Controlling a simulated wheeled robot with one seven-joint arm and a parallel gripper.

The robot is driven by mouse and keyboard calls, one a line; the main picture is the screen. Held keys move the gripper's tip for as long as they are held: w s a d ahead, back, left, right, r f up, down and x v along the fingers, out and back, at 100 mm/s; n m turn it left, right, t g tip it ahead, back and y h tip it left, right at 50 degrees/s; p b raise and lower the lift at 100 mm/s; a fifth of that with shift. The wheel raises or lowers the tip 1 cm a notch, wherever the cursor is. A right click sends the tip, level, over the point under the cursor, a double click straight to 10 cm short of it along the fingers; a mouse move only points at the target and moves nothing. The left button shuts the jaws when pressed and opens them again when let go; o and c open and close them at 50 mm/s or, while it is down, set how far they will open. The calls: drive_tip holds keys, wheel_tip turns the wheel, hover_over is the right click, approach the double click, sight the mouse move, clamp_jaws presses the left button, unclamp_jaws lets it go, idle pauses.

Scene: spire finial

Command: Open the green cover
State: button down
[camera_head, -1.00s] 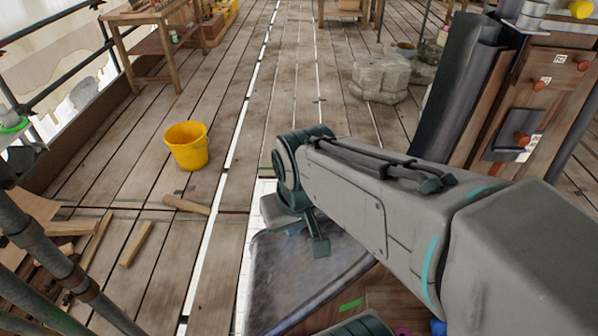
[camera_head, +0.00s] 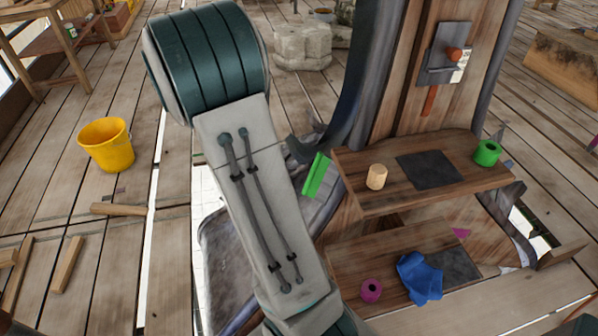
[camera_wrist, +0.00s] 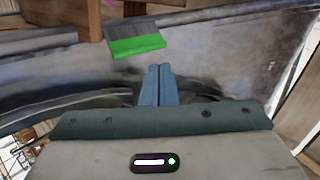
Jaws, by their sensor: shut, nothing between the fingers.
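A bright green strip (camera_head: 317,175) shows in the head view beside the left end of the upper wooden shelf, just right of my arm. In the wrist view, the green strip (camera_wrist: 137,46) is the front edge of a small grey flap (camera_wrist: 130,31) on a grey, sheet-like surface. I take this to be the green cover; it looks closed, though its hinge is not clear. My gripper (camera_wrist: 158,72) has its two blue fingers pressed together with nothing between them. The fingertips point toward the grey sheet, just below and right of the green strip, apparently apart from it.
The lower shelf (camera_head: 345,265) bears a magenta ring (camera_head: 371,290) and a blue cloth (camera_head: 420,278). A yellow bucket (camera_head: 106,145) stands on the plank floor to the left.

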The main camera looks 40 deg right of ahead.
sight(320, 180)
drive_tip(key=w+d+f+m+g+h+b, duration=0.1)
drive_tip(key=w+d+f+g+h+b, duration=0.2)
drive_tip(key=d+f, duration=0.4)
drive_tip(key=w+d+f+m+g+h+b, duration=0.1)
drive_tip(key=w+d+f+g+h+b, duration=0.2)
drive_tip(key=d+f, duration=0.45)
drive_tip(key=s+d+f+b, duration=0.2)
drive_tip(key=s+f+b, duration=0.1)
drive_tip(key=s, duration=0.5)
drive_tip(key=shift+y, duration=0.4)
drive_tip(key=shift+t, duration=0.3)
drive_tip(key=shift+s+a+r, duration=0.1)
drive_tip(key=shift+a+r, duration=0.05)
drive_tip(key=shift+a, duration=0.05)
